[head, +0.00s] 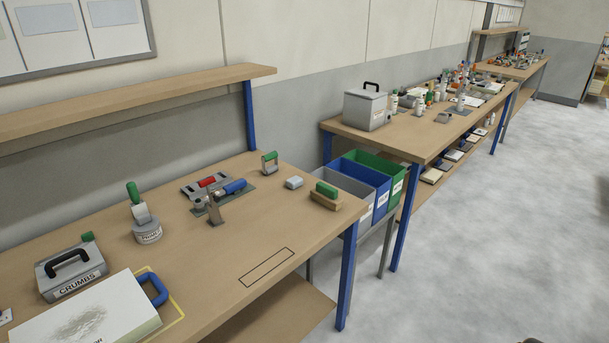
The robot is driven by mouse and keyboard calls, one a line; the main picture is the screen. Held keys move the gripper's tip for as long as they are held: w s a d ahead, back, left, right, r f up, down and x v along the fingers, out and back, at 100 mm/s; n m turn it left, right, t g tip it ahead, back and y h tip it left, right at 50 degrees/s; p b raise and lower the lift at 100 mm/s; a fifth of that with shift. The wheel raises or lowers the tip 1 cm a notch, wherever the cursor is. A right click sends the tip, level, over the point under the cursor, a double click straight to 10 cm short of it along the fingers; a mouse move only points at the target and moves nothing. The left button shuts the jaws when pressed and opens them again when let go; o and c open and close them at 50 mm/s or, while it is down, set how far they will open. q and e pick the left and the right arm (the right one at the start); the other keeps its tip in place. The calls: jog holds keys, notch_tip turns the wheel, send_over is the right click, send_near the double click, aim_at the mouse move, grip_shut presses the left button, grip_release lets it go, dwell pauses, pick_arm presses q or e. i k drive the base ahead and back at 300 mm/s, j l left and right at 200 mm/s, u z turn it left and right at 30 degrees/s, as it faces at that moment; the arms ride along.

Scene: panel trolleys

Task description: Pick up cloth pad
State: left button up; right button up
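A small pale grey-blue block (294,182) lies on the near wooden bench, towards its right end; it may be the cloth pad, but it is too small to be sure. It sits between a green-topped scraper-like tool (269,163) and a wooden brush with a green handle (326,197), apart from both.
A black-outlined rectangle (267,267) is empty.

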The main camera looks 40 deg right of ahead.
aim_at(295, 181)
jog(key=z, duration=1.05)
jog(key=u, duration=1)
jog(key=i+l+u, duration=0.1)
jog(key=l, duration=0.5)
jog(key=i+u, duration=0.05)
